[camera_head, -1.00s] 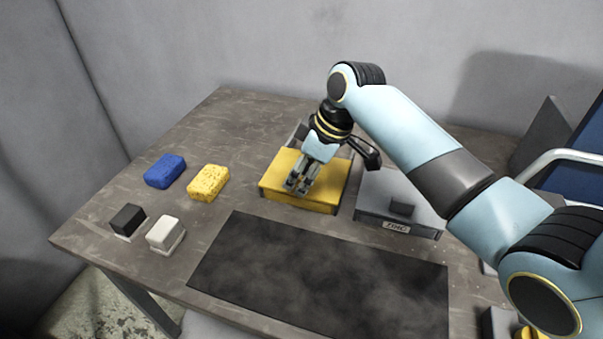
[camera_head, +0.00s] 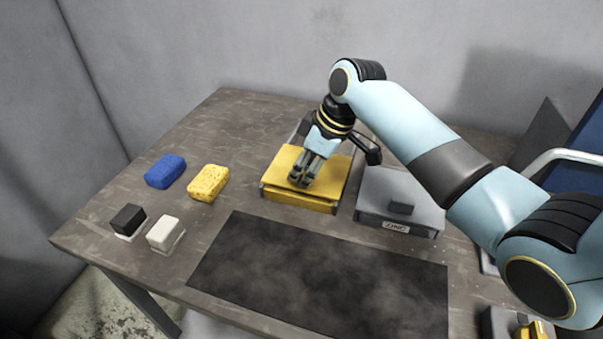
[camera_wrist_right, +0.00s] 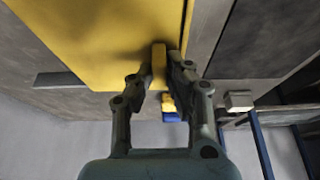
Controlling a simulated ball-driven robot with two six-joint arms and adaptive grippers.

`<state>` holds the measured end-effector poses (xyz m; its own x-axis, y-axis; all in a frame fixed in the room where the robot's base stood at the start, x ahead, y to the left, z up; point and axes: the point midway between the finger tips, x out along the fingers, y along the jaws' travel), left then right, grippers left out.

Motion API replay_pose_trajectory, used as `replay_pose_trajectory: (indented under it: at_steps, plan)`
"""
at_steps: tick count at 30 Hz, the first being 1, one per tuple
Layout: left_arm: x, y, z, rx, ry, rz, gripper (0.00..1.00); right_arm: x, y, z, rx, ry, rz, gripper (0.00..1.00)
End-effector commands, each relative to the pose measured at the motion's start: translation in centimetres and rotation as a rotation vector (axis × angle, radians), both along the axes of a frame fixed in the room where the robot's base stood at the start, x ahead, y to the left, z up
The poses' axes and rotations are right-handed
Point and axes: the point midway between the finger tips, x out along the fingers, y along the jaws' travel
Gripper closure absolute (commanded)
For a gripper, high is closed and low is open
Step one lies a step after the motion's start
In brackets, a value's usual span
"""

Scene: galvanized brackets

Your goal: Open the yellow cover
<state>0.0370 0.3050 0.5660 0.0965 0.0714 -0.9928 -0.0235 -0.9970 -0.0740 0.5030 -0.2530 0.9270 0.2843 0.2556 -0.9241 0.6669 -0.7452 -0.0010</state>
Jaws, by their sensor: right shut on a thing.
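The yellow cover (camera_head: 280,172) lies on a box at the back middle of the table. Its front edge is slightly raised, with a thin dark gap above the yellow front of the box. My right gripper (camera_head: 302,182) reaches down to the cover near its front edge. In the right wrist view the fingers (camera_wrist_right: 168,64) are shut on a small yellow handle (camera_wrist_right: 158,62) at the cover, which fills the upper left (camera_wrist_right: 110,35). The fingers hide part of the handle in the head view. My left gripper is not in view.
A grey box labelled ZINC (camera_head: 415,213) stands close to the right. A blue sponge (camera_head: 164,171), a yellow sponge (camera_head: 208,183), a black block (camera_head: 127,219) and a white block (camera_head: 164,233) lie to the left. A dark mat (camera_head: 320,278) in front is clear.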

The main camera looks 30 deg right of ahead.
Motion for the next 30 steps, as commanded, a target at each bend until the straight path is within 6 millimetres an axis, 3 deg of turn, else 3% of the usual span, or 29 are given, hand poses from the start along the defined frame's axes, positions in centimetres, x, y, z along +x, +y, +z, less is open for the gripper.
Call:
replay_pose_trajectory:
  at_steps: [3, 9, 22, 23, 24, 27, 30]
  plan:
    - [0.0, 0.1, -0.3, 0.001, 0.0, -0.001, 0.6, 2.2, -2.5, 0.1, -0.006, -0.003, -0.003, 1.0]
    - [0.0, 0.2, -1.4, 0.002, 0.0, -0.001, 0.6, 5.1, -5.7, -0.2, -0.003, -0.001, -0.003, 1.0]
    - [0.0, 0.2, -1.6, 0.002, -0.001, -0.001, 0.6, 5.9, -6.6, 0.1, -0.001, -0.002, -0.002, 1.0]
    - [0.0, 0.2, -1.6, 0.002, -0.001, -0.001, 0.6, 5.9, -6.6, 0.1, 0.0, -0.002, -0.002, 0.82]
    - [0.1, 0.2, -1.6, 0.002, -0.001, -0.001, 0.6, 5.9, -6.6, 0.1, 0.0, -0.002, -0.002, 0.77]
    - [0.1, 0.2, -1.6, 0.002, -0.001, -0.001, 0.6, 5.9, -6.6, 0.1, -0.001, -0.002, -0.002, 0.64]
    - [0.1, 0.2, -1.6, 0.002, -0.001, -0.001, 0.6, 5.9, -6.6, 0.1, -0.001, -0.002, -0.002, 0.63]
